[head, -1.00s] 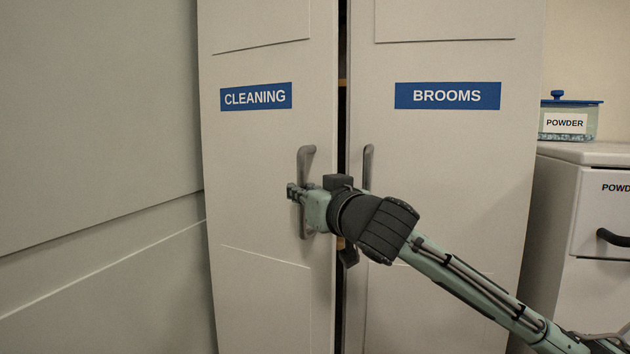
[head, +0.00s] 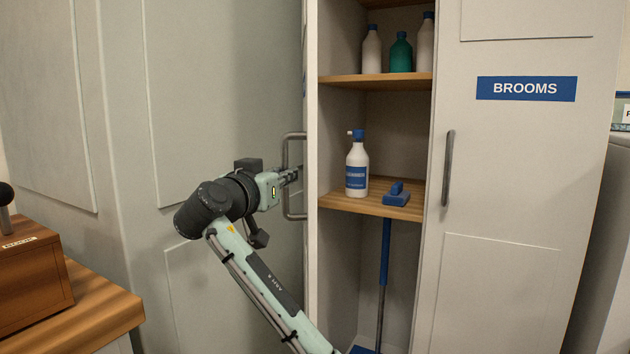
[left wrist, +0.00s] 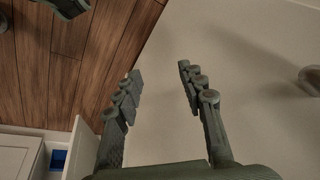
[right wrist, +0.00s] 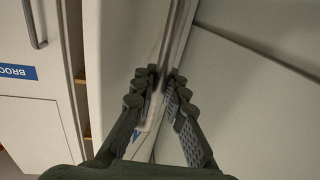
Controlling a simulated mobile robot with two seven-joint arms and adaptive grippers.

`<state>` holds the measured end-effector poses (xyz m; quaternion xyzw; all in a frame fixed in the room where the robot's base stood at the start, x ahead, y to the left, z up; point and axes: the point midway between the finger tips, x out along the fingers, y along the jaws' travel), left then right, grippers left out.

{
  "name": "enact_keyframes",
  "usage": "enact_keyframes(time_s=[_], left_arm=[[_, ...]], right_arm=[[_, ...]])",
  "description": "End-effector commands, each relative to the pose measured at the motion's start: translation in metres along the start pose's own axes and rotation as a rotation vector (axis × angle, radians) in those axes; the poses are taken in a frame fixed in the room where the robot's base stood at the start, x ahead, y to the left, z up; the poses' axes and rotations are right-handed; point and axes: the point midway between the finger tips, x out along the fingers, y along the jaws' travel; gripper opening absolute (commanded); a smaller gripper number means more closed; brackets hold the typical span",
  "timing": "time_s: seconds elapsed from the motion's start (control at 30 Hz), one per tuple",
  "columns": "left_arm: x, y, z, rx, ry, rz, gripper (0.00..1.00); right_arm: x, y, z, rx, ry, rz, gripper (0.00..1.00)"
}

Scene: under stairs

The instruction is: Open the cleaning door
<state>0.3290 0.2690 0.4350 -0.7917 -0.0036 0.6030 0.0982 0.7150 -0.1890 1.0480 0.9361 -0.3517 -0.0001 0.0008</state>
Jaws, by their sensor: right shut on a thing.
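The cleaning door (head: 312,120) stands swung out wide and shows nearly edge-on in the head view, with its label out of sight there. Its grey bar handle (head: 286,203) sticks out to the left. My right gripper (head: 290,176) is shut on this handle; in the right wrist view the fingertips (right wrist: 160,82) close around the handle bar (right wrist: 178,40). The cupboard behind the door is exposed. My left gripper (left wrist: 158,72) shows only in the left wrist view, with its fingers apart and nothing between them.
Wooden shelves (head: 345,82) hold several bottles and a blue brush (head: 397,194); a blue-handled broom (head: 384,260) stands below. The brooms door (head: 510,180) is shut on the right. A wooden box (head: 30,280) sits on a counter (head: 105,302) at lower left.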

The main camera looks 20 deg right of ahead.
Motion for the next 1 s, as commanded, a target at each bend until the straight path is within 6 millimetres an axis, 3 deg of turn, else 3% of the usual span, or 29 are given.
enact_keyframes(time_s=[0.2,0.5,0.7,1.0], left_arm=[[-0.013,-0.003,-0.002,0.001,0.005,-0.009,0.40],[-0.023,-0.004,-0.005,0.001,0.009,-0.014,0.40],[-0.025,-0.005,-0.005,0.000,0.011,-0.015,0.40],[-0.026,-0.005,-0.005,0.000,0.010,-0.016,0.40]], right_arm=[[-0.006,-0.046,0.002,-0.001,-0.003,-0.007,0.00],[-0.006,-0.088,0.002,-0.001,-0.004,-0.006,0.00],[-0.004,-0.100,0.002,0.000,-0.003,-0.007,0.00],[-0.004,-0.102,0.003,0.000,-0.005,-0.007,0.00]])
